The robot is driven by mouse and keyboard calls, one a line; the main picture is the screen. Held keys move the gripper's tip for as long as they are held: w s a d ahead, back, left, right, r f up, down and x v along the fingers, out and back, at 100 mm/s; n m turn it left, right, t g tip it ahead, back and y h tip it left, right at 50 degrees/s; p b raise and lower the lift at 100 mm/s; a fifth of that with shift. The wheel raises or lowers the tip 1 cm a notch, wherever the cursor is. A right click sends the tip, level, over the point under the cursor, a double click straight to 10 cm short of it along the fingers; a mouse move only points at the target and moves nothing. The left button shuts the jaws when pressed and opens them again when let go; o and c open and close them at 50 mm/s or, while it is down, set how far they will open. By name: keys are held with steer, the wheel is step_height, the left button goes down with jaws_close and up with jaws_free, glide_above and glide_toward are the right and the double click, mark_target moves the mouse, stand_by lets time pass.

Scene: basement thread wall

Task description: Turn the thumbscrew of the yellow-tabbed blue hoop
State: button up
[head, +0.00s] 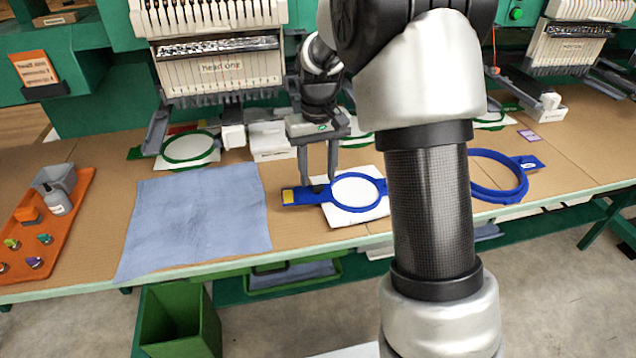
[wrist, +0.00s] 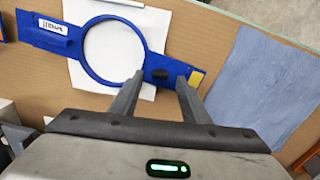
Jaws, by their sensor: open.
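The yellow-tabbed blue hoop (head: 383,191) lies on the table over white fabric (head: 352,212). Its yellow tab (head: 288,196) is at its left end in the head view, and it also shows in the wrist view (wrist: 196,78). A small dark thumbscrew (wrist: 160,74) sits on the blue arm between the ring and the tab. My gripper (head: 318,183) points down over that arm. In the wrist view its open fingers (wrist: 158,82) come close to either side of the thumbscrew. I cannot tell whether they touch it.
A blue cloth (head: 198,220) lies left of the hoop. Another blue hoop (head: 522,185) lies to the right, partly behind my arm. Embroidery heads (head: 220,68) stand behind. An orange tray (head: 75,215) with a bottle and spools is far left. A green bin (head: 180,325) stands below.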

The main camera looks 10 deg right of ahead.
mark_target(318, 189)
steer(key=shift+f, duration=1.25)
steer(key=c, duration=1.1)
steer(key=shift+r+m+p, duration=0.25)
steer(key=shift+m+p, duration=0.35)
steer(key=shift+m, duration=0.1)
jaws_close()
steer(key=shift+f+m, duration=0.25)
steer(key=shift+m, duration=0.25)
